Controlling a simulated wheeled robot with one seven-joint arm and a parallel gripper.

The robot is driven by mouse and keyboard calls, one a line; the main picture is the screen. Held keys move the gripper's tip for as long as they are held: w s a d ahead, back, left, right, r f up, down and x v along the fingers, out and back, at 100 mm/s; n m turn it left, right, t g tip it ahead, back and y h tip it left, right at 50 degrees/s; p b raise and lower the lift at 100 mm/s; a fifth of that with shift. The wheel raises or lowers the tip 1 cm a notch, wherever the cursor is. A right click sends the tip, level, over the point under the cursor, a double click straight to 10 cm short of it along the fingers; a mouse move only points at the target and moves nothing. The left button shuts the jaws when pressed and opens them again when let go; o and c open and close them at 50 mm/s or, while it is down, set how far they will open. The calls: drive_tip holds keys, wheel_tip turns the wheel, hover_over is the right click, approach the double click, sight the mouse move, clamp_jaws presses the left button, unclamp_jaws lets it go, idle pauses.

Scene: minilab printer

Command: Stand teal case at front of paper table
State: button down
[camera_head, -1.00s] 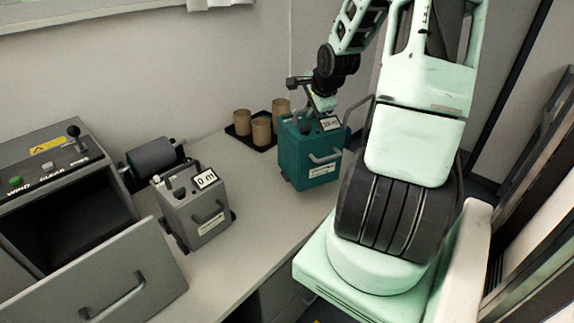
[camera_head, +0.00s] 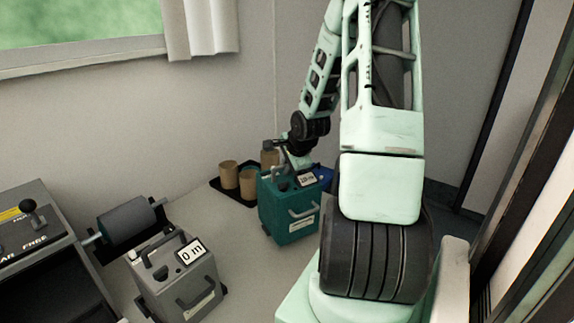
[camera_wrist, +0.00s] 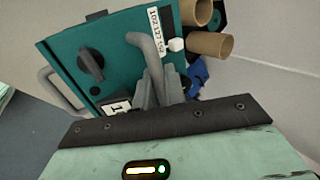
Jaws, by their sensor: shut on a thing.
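The teal case (camera_head: 283,212) is upright at the far end of the grey work surface (camera_head: 240,262), just in front of the dark tray of cardboard tubes. I cannot tell whether its base touches the surface. My gripper (camera_head: 296,172) is over the case's top, partly hidden by the wrist. In the wrist view my gripper (camera_wrist: 163,92) is shut on the grey top handle of the teal case (camera_wrist: 112,60). A dark knob and white labels show on the case.
A grey case (camera_head: 185,275) marked "0 m" stands left on the surface, near a dark roller (camera_head: 128,220) and a control box (camera_head: 35,235). The dark tray (camera_head: 216,186) holds cardboard tubes (camera_head: 229,175). A blue item (camera_head: 326,174) lies behind the teal case. Bare surface separates the two cases.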

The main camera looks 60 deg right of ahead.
sight(287, 178)
drive_tip(key=shift+f, duration=2.1)
drive_tip(key=c, duration=1.5)
unclamp_jaws()
drive_tip(key=shift+f, duration=0.1)
drive_tip(key=shift+o, duration=0.2)
